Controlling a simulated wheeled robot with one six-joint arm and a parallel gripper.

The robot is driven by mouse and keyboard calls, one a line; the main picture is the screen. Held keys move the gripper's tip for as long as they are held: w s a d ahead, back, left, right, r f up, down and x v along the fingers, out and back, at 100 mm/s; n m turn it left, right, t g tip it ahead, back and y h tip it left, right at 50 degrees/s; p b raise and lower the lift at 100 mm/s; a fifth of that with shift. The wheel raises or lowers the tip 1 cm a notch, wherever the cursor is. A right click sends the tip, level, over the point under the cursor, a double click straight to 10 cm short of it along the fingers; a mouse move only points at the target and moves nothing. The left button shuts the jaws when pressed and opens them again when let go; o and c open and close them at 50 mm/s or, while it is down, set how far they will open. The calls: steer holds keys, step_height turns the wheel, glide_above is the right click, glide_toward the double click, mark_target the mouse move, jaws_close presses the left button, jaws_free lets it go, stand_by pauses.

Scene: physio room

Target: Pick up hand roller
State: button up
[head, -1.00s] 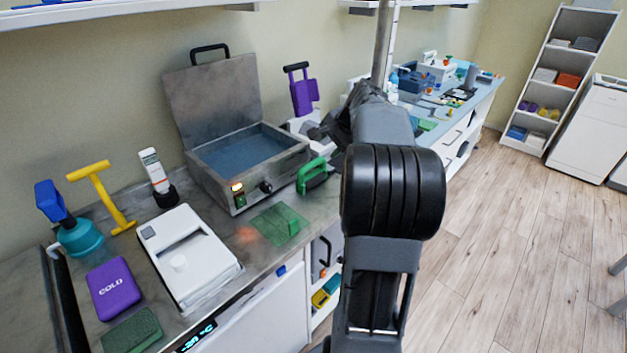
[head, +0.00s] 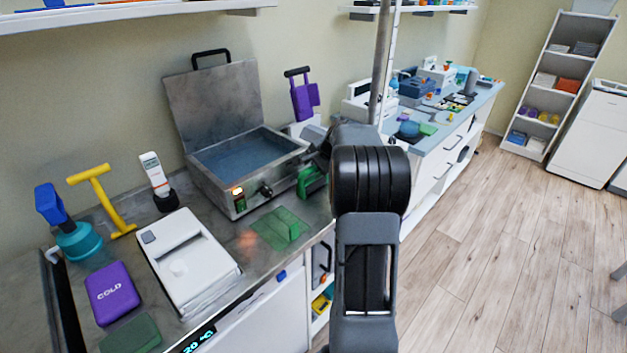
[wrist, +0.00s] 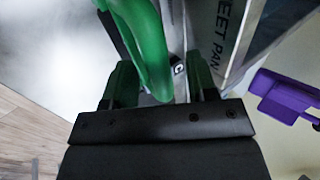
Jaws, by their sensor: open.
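A green object with a looped handle (head: 311,181), perhaps the hand roller, stands on the counter by the right front corner of the metal bath. My arm partly covers it in the head view. In the wrist view its curved green handle (wrist: 146,45) is close, in front of my gripper and nearer the left finger. My gripper (wrist: 162,78) is open, with a green-tipped finger on each side. Nothing is clearly held between them. I cannot tell whether a finger touches the handle. In the head view the fingers are hidden by my arm.
The open metal bath (head: 219,192) stands close beside the green object. A purple-handled item (head: 304,95) is behind it. A flat green pad (head: 281,228) lies in front. A white device (head: 187,255) and purple cold pack (head: 112,292) sit further left. The floor at right is clear.

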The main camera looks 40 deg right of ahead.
steer(key=shift+w+f, duration=0.35)
steer(key=shift+f, duration=0.2)
jaws_close()
